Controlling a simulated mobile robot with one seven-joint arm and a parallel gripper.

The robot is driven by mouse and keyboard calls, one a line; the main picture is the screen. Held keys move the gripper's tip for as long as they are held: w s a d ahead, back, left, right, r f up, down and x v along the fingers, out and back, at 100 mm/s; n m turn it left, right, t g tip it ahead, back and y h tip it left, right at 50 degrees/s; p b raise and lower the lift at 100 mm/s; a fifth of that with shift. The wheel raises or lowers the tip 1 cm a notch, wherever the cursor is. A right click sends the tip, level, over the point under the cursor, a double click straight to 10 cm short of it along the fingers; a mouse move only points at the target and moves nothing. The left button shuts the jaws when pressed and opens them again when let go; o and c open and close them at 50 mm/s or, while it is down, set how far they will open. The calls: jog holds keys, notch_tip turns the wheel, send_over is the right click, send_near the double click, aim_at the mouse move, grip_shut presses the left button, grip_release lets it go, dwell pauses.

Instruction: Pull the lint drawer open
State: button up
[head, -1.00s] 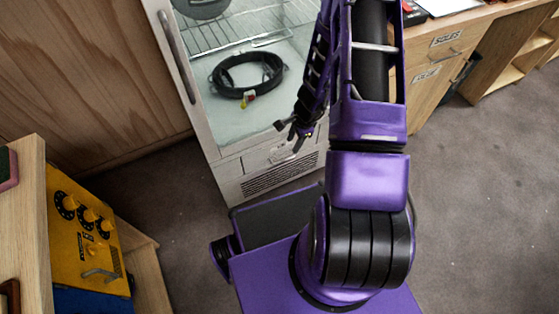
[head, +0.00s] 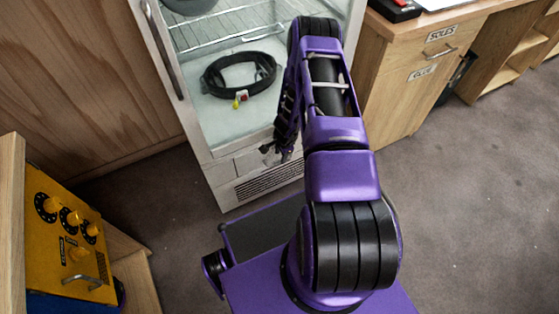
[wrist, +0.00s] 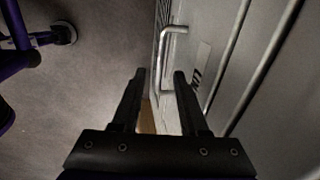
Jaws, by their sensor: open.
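The lint drawer (head: 247,160) is a pale front panel low on the glass-door cabinet, above a slotted vent. My arm and gripper hide part of it in the head view. In the wrist view its bar handle (wrist: 161,60) stands out from the grey front, with a small label (wrist: 201,62) beside it; its wording is unclear. The drawer looks shut. My gripper (head: 273,153) is in front of the drawer; in the wrist view my gripper (wrist: 158,76) is open and empty. The handle lies between the finger lines, mostly beyond the tips; I cannot tell the depth gap.
The drying cabinet (head: 203,130) has a long door handle (head: 163,50) and a black strap loop (head: 240,73) inside. A wooden desk (head: 405,70) stands right. A yellow control box (head: 60,240) is at lower left. Grey floor is open at right.

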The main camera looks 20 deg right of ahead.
aim_at(279, 162)
jog(key=shift+w+f+b, duration=0.2)
jog(key=shift+f, duration=0.85)
jog(key=shift+w+f+b, duration=0.15)
jog(key=shift+w+f, duration=0.05)
jog(key=shift+f, duration=0.85)
jog(key=shift+c, duration=0.3)
grip_shut()
